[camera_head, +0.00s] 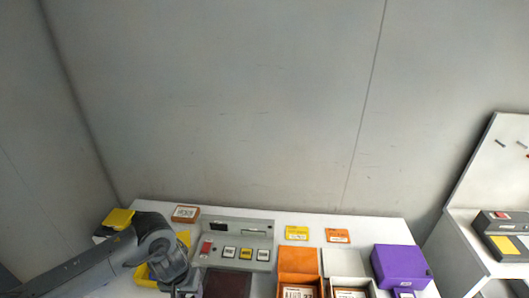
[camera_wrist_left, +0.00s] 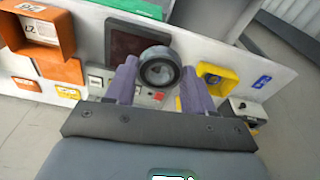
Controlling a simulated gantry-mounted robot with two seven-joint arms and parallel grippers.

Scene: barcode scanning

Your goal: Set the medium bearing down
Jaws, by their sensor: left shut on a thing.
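The medium bearing (camera_wrist_left: 160,66), a dark grey ring with a lighter centre, is between the two purple-grey fingers of my left gripper (camera_wrist_left: 158,75) in the left wrist view. The gripper is shut on it. Behind the bearing are the dark red panel (camera_wrist_left: 128,44) and the grey console with buttons; I cannot tell the height above them. In the head view my left gripper (camera_head: 183,290) is at the bottom edge, left of the dark red panel (camera_head: 226,284), and the bearing cannot be made out there. My right gripper is not in view.
The grey console (camera_head: 235,232) stands at the back of the white table. A yellow container (camera_head: 142,273) is partly behind my left arm. Orange (camera_head: 297,260) and white (camera_head: 342,263) open boxes and a purple box (camera_head: 401,266) stand to the right. Small labelled cards lie behind them.

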